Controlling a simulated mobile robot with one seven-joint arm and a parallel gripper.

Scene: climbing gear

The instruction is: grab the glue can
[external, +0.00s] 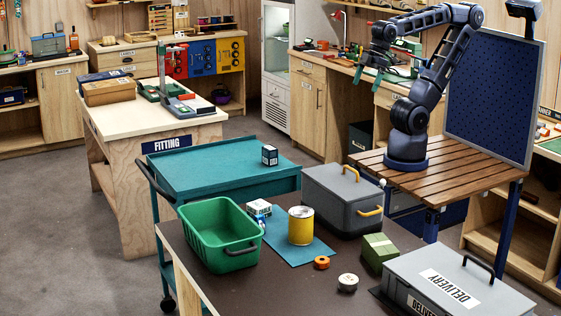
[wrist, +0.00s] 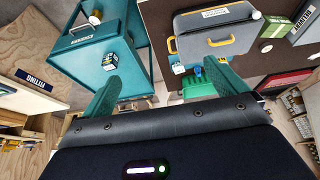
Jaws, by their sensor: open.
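A yellow can (external: 301,228) with a pale metal lid stands upright on a blue mat (external: 282,250) on the dark table. I cannot read any label on it, and I cannot make it out in the wrist view. My gripper (external: 367,74) is raised high, up and to the right of the can in the external view and well apart from it. Its two green fingers are spread in the wrist view (wrist: 165,90), with nothing held between them.
A green crate (external: 212,262), blue-and-white box (external: 259,209), grey yellow-handled toolbox (external: 325,199), orange roll (external: 321,262), small round tin (external: 348,282), green box (external: 379,252) and grey delivery case (external: 425,270) surround the can. A teal cart (external: 215,165) with a dark box (external: 269,155) stands behind.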

